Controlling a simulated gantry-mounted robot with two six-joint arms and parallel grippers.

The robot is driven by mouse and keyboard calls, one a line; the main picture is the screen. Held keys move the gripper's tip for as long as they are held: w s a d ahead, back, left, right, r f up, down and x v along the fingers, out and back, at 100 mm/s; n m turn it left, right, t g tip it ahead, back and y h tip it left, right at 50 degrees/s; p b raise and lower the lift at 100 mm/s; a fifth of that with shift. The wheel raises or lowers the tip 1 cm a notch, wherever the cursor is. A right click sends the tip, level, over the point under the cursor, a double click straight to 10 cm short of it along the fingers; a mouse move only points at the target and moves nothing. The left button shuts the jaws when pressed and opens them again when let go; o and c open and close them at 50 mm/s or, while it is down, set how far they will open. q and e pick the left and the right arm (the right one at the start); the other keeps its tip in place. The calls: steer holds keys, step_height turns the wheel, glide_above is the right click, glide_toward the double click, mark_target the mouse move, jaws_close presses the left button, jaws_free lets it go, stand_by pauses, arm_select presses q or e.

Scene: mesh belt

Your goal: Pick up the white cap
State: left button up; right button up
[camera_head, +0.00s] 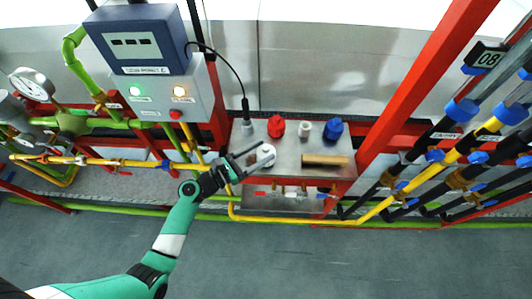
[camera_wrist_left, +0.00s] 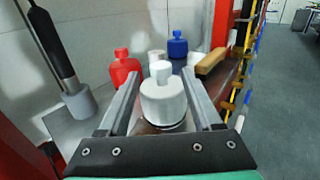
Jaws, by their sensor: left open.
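The white cap (camera_head: 266,153), a short cylinder with a knob on top, stands upright on the metal shelf (camera_head: 290,151). My left gripper (camera_head: 253,155) is open around it. In the left wrist view the cap (camera_wrist_left: 163,103) sits between the two spread fingers of the left gripper (camera_wrist_left: 161,84). A small gap shows beside the cap, and I cannot tell whether either finger touches it. My right gripper is not in view.
A red cap (camera_head: 276,127), a pale cylinder (camera_head: 304,130) and a blue cap (camera_head: 333,130) stand behind on the shelf. A wooden bar (camera_head: 325,160) lies to the right. A grey plug with a black cable (camera_head: 247,125) stands at the back left. Red posts flank the shelf.

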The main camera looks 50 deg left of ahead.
arm_select(q)
steer(key=w, duration=0.2)
steer(key=w+d+b, duration=0.1)
steer(key=w, duration=0.2)
steer(key=shift+w, duration=0.1)
jaws_close()
